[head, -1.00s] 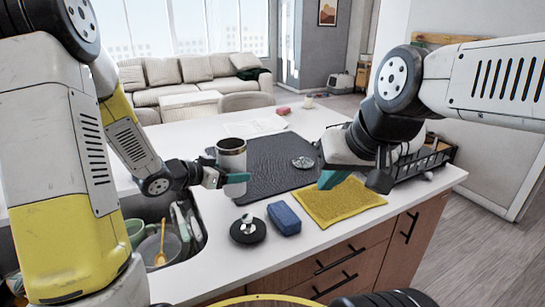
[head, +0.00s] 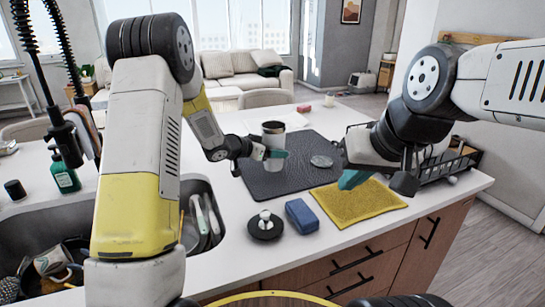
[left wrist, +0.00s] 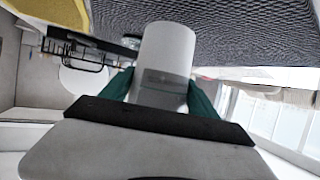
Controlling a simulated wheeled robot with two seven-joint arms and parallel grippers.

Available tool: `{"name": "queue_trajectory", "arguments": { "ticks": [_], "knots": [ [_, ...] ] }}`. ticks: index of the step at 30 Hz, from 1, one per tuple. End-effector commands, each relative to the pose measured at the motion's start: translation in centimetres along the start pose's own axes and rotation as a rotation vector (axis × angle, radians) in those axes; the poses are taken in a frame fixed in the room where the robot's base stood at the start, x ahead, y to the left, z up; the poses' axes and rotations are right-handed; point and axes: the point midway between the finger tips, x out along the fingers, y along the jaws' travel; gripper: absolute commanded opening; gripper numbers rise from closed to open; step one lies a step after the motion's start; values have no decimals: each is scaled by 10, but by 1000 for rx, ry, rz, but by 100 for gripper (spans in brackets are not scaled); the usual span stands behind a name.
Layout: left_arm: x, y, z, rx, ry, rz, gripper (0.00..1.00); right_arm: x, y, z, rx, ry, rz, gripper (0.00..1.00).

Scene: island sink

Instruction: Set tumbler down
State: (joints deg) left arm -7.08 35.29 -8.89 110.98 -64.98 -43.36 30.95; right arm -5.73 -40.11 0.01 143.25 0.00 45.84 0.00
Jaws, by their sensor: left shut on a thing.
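A white tumbler with a metal rim and dark open top (head: 273,132) stands upright over the dark textured mat (head: 272,184) in the head view. My left gripper (head: 272,153) is shut on it. In the left wrist view the tumbler (left wrist: 166,58) sits between the two green fingers. I cannot tell whether its base touches the mat. My right gripper (head: 372,179) hangs above the counter near the yellow cloth; its finger opening is not clear.
A yellow cloth (head: 357,203), a blue sponge (head: 301,215) and a black round holder (head: 265,228) lie along the counter's front. A round lid-like object (head: 321,161) is on the mat. A black rack (head: 447,166) stands right. The sink (head: 30,240) holds dishes at left.

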Motion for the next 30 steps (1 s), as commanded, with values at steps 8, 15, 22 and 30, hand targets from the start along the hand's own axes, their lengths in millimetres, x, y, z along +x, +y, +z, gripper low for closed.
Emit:
{"name": "queue_trajectory", "arguments": {
  "ticks": [8,15,22,30],
  "knots": [
    [13,1,31,0,0,1,13,0,0,0,0,0,0,0],
    [13,0,32,2,1,0,13,0,0,0,0,0,0,0],
    [15,1,35,1,-1,1,79,0,0,0,0,0,0,0],
    [14,1,35,1,-1,0,91,0,0,0,0,0,0,0]
  ]
}}
